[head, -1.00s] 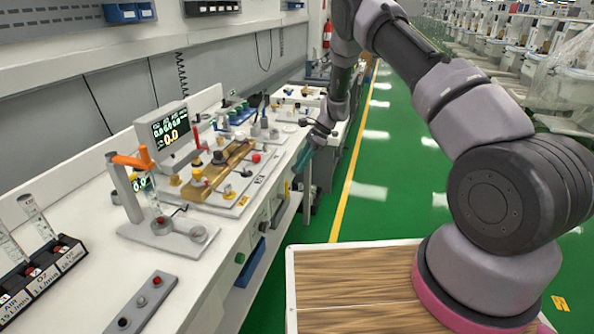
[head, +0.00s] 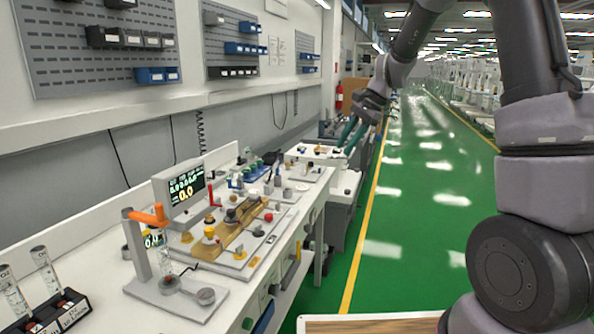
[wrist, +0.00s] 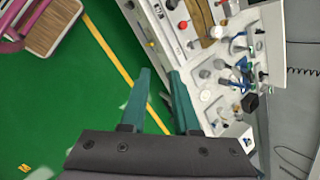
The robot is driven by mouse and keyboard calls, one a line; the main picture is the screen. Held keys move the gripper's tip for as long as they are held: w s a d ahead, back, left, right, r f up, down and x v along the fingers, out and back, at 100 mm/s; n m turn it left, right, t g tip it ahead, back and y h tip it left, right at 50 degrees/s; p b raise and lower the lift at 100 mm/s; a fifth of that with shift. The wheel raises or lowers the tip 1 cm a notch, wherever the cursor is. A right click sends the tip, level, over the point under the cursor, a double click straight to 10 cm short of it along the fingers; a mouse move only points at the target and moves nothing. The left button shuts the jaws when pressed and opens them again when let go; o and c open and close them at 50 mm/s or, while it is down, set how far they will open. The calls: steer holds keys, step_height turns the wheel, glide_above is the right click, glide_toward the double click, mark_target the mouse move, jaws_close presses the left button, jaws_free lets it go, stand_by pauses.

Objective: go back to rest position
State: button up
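My gripper (head: 352,135) is at the end of my arm, above the right edge of the workbench (head: 90,258) in the head view. In the wrist view its two green fingers (wrist: 160,85) are apart with nothing between them. Below the fingertips lie the bench's edge and the green floor. The gripper touches nothing that I can see.
The bench carries a monitor (head: 185,190), a brass-coloured block (head: 236,228) with knobs, and a stand with an orange arm (head: 146,216). Wall panels with bins (head: 125,38) rise on the left. The green floor (head: 440,190) to the right is clear.

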steer(key=s+d+r+n+t+h, duration=0.1)
steer(key=s+d+r+n+t, duration=0.4)
steer(key=s+r, duration=0.85)
steer(key=s+d+h, duration=0.1)
steer(key=s+d, duration=0.1)
steer(key=s, duration=0.5)
steer(key=s+d+n+h, duration=0.1)
steer(key=s+d, duration=0.2)
steer(key=s, duration=0.4)
steer(key=shift+d+t, duration=0.25)
steer(key=shift+t, duration=0.15)
